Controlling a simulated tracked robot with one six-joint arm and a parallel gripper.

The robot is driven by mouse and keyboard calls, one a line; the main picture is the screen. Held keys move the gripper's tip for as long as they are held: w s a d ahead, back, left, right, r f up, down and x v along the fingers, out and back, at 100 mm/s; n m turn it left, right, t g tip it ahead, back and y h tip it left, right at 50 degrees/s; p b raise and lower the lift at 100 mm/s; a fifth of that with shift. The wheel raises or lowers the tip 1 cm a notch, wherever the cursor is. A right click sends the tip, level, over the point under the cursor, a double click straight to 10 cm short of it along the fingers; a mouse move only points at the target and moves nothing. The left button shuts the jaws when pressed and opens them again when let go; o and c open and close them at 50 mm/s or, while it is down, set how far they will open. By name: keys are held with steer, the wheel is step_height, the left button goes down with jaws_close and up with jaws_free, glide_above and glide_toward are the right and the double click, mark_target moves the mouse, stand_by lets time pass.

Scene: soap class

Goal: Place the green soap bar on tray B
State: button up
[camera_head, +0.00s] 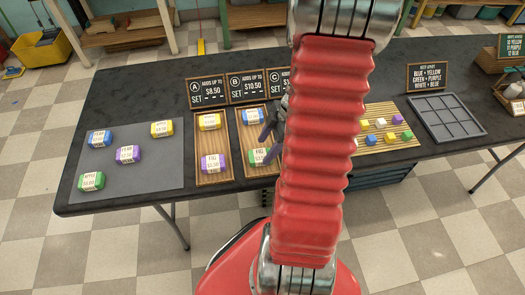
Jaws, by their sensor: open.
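Tray B (239,141) is a slatted wooden tray on the dark table, below the sign marked B. A green soap bar (257,155) with a pale label lies at its near end, and a blue soap bar (252,116) lies at its far end. My gripper (266,151) is over the right side of tray B, its dark fingers apart, by the green bar's right end. My red arm hides what is right of it. Another green soap bar (91,181) lies on the grey mat at the left.
The grey mat (120,160) also holds a blue (100,138), a purple (128,154) and a yellow bar (162,128). Tray A (212,136) holds a yellow and a purple bar. A board of coloured blocks (372,139) and a grey compartment tray (446,117) are at the right.

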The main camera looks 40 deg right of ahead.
steer(key=v, duration=0.8)
steer(key=shift+r, duration=0.25)
steer(key=shift+s, duration=0.1)
step_height(320, 180, up, 6)
steer(key=m+h, duration=0.1)
steer(key=m, duration=0.1)
glide_above(254, 161)
steer(key=s+a+r+m+t+h, duration=0.1)
steer(key=a+r+m, duration=0.3)
steer(key=a, duration=0.6)
steer(key=s+a+r+m+t+h, duration=0.1)
steer(key=s+a+r+m+t, duration=0.1)
steer(key=a+r+m, duration=0.3)
steer(key=s+a+r, duration=0.1)
steer(key=a+r, duration=0.2)
steer(key=a, duration=0.1)
steer(key=shift+s+a+r+h, duration=0.15)
steer(key=shift+a+r+h, duration=0.15)
steer(key=shift+a, duration=0.05)
